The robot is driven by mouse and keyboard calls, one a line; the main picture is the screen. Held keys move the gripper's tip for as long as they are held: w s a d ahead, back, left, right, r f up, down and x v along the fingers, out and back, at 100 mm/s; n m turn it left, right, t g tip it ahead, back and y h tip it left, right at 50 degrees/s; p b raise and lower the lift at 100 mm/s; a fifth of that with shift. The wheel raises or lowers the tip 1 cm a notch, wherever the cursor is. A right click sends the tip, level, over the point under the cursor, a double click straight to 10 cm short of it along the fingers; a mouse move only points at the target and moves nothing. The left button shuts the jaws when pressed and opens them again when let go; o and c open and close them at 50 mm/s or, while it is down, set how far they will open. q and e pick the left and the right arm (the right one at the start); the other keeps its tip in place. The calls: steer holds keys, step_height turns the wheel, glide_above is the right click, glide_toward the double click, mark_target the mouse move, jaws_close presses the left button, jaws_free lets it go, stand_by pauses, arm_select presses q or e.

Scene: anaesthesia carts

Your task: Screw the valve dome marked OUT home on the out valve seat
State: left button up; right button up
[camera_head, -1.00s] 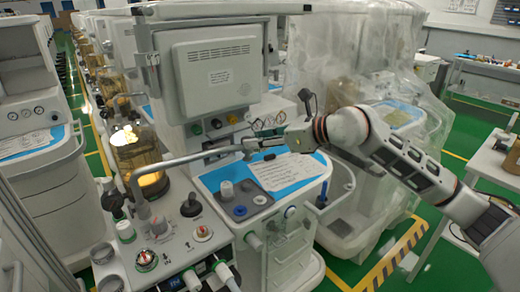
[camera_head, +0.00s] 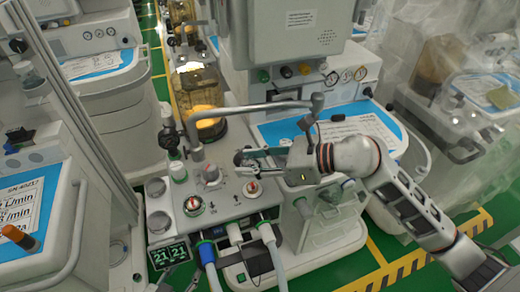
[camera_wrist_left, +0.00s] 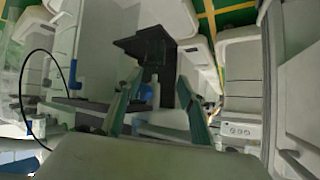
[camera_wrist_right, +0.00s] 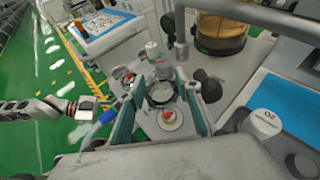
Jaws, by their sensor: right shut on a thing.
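My right gripper (camera_head: 242,160) is over the front panel of the anaesthesia cart, near a white fitting with a red top (camera_head: 252,187). In the right wrist view its fingers (camera_wrist_right: 160,98) are shut around a clear, rounded dome (camera_wrist_right: 160,93); I cannot read its mark. A grey round fitting (camera_head: 210,173) stands on the panel to the left of the gripper. A silver-rimmed fitting with a red centre (camera_head: 193,205) is nearer. I cannot tell which is the out valve seat. My left gripper (camera_wrist_left: 150,95) shows only in its wrist view, with fingers apart and nothing visibly held.
A grey metal bar (camera_head: 255,108) bends over the panel. A white-capped canister (camera_head: 178,172) stands on the panel. Thick hoses (camera_head: 235,235) hang off its front. An amber vessel (camera_head: 205,122) stands behind. A white O2-marked knob (camera_wrist_right: 262,124) is beside the right gripper.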

mark_target(253, 184)
arm_select(q)
steer(key=shift+s+f, duration=0.2)
steer(key=shift+s, duration=0.15)
steer(key=shift+r, duration=0.1)
arm_select(e)
steer(key=shift+f+b, duration=1.5)
steer(key=shift+f, duration=1.25)
arm_select(q)
steer(key=f, duration=0.3)
steer(key=shift+s+f, duration=0.2)
steer(key=shift+f, duration=0.2)
arm_select(e)
steer(key=shift+f, duration=0.15)
arm_select(q)
steer(key=shift+w+r+p, duration=0.2)
steer(key=shift+r+p, duration=0.25)
steer(key=shift+r, duration=0.25)
steer(key=shift+s+f+b, duration=0.25)
steer(key=shift+f+b, duration=0.4)
steer(key=shift+f, duration=0.2)
arm_select(e)
steer(key=shift+f, duration=1.15)
steer(key=o, duration=1.1)
arm_select(q)
steer(key=shift+a, duration=0.1)
arm_select(e)
steer(key=shift+d, duration=0.1)
